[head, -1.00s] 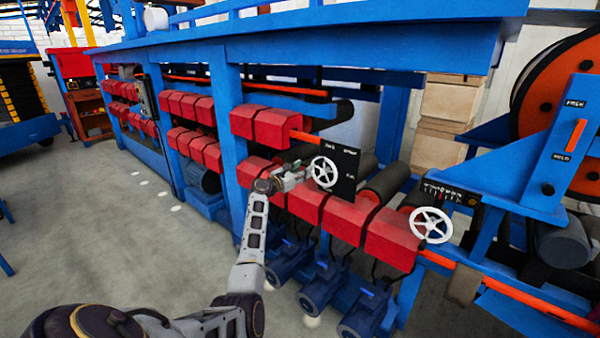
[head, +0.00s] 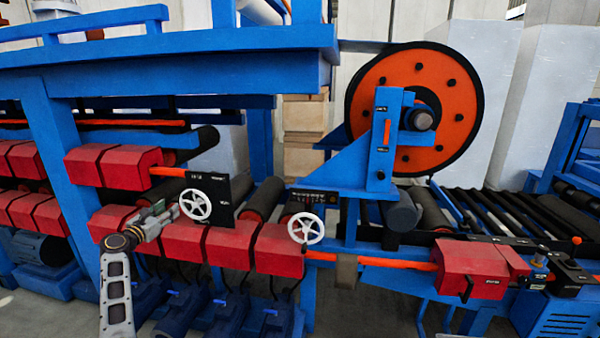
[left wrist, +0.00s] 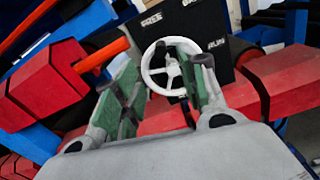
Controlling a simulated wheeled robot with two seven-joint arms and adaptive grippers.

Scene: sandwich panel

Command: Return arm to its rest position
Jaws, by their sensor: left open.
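My left gripper (head: 168,214) reaches in from the lower left in the head view, in front of the red blocks. In the left wrist view its two green-padded fingers (left wrist: 158,88) are spread apart with nothing between them. Beyond the fingertips is a white handwheel (head: 195,204) on a black panel (head: 232,190); the wheel also shows in the left wrist view (left wrist: 152,70). The gripper looks close to the wheel; I cannot tell whether it touches. My right gripper is not in view.
A second white handwheel (head: 306,228) is to the right. Red blocks (head: 280,250) line the blue frame (head: 75,150) around my arm. A large orange disc (head: 415,105) stands behind, with a roller conveyor (head: 500,210) at the right. Grey floor shows at lower left.

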